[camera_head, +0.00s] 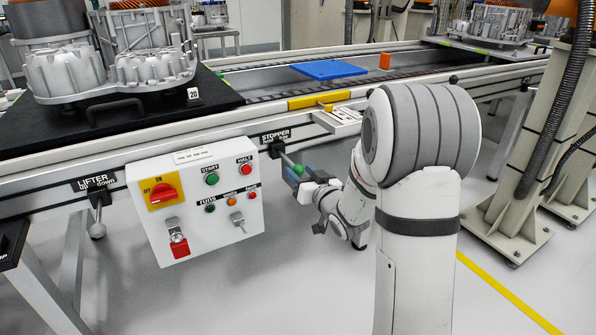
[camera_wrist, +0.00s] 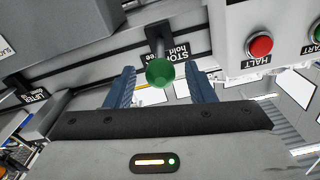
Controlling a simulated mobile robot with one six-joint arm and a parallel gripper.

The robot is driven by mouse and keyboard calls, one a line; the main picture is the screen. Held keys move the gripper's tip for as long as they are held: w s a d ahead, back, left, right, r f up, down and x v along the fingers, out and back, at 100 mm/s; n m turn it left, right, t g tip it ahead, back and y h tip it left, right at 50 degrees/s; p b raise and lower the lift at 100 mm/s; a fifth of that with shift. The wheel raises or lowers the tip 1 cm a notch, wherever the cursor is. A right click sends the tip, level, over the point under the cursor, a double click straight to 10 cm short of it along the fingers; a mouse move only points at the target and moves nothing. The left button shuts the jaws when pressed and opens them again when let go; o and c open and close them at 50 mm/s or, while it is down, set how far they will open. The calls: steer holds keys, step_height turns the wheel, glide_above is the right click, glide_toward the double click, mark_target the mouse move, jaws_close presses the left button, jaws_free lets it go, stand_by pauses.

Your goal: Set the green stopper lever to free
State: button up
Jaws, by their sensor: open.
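The stopper lever (camera_head: 284,157) comes out below the STOPPER label (camera_head: 275,135) on the conveyor's front rail and ends in a green ball knob. In the head view the green knob (camera_head: 299,170) sits at my gripper (camera_head: 296,174), partly hidden by a blue finger. In the wrist view the green knob (camera_wrist: 160,72) shows between the two blue fingers of my gripper (camera_wrist: 161,82), with a visible gap on each side. The gripper is open around the knob. The words under STOPPER are partly covered by the lever in the wrist view.
A white control box (camera_head: 195,200) with buttons and a red knob hangs left of the lever. The lifter lever (camera_head: 98,215) is farther left. A yellow bar (camera_head: 318,99) and a blue plate (camera_head: 329,69) lie on the conveyor above. The floor below the lever is clear.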

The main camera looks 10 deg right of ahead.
mark_target(294, 166)
steer(key=shift+b+x, duration=0.4)
steer(key=shift+x, duration=1.8)
steer(key=shift+c, duration=0.3)
